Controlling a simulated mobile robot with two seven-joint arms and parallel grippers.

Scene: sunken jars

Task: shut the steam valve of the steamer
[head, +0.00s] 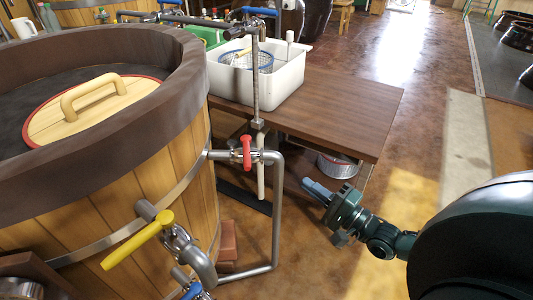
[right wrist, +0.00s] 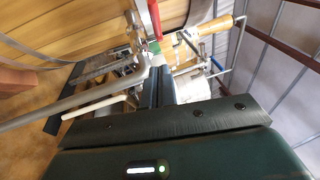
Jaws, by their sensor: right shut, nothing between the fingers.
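The steamer (head: 165,165) is a large wooden tub with a dark rim at the left of the head view. A red-handled valve (head: 246,152) sits on the metal pipe at its right side; its handle stands roughly upright. The red handle also shows at the top of the right wrist view (right wrist: 153,18). A yellow lever valve (head: 138,240) is on the tub's front, its lever slanting down left. I cannot tell which is the steam valve. My right gripper (head: 314,189) is shut and empty, right of the red valve and apart from it. My left gripper is not in view.
A bent metal pipe (head: 277,215) stands between the tub and my right gripper. A brown table (head: 350,110) with a white bin (head: 285,85) is behind. A blue-handled valve (head: 260,11) tops a vertical pipe. The floor at the right is mostly clear.

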